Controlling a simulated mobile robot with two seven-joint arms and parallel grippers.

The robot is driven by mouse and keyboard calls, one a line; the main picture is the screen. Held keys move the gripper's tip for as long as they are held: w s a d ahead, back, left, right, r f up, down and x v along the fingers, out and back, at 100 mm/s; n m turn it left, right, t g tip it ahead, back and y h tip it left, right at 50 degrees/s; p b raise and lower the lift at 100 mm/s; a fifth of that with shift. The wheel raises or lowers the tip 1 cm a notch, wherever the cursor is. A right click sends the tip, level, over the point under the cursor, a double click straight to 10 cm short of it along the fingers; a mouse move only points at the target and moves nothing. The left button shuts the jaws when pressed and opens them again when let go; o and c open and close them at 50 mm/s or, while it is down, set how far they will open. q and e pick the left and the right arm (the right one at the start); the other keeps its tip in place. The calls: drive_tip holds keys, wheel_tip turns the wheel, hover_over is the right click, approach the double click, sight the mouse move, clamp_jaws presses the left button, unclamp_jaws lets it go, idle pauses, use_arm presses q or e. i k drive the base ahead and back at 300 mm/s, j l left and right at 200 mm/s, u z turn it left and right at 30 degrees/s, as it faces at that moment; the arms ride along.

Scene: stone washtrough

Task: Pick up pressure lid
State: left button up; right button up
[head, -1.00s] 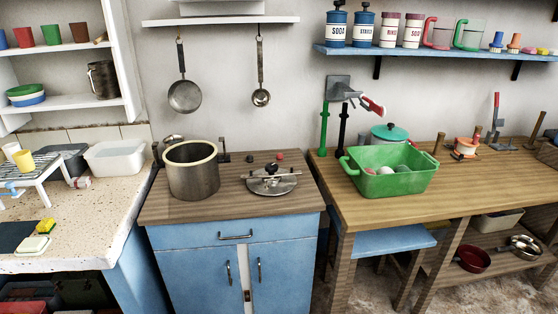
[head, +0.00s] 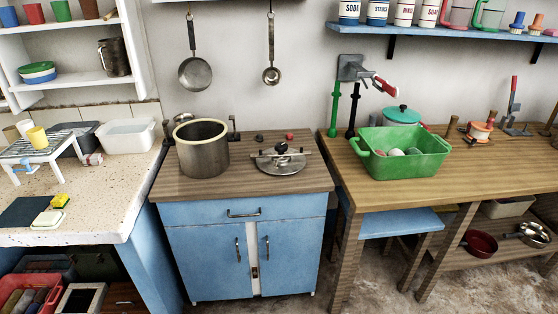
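The pressure lid (head: 281,160) is a round silver metal lid with a bar across its top and a dark knob. It lies flat on the wooden top of the blue cabinet (head: 175,184), right of the large metal pot (head: 203,152). The pot stands upright and open, with a pale rim, apart from the lid. Neither of my grippers shows in the head view.
A green basin (head: 403,165) with several items in it stands on the wooden table (head: 385,198) to the right. A stone counter (head: 105,190) with a white tub (head: 127,136) is to the left. A pan (head: 195,74) and a ladle (head: 271,76) hang above. The cabinet top in front of the lid is clear.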

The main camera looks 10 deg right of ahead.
sight(278, 166)
drive_tip(key=i+l+u, duration=0.35)
drive_tip(key=i, duration=0.15)
drive_tip(key=i+l+u, duration=0.35)
drive_tip(key=i, duration=0.15)
drive_tip(key=i+l+u, duration=0.35)
drive_tip(key=l, duration=0.2)
drive_tip(key=i, duration=0.05)
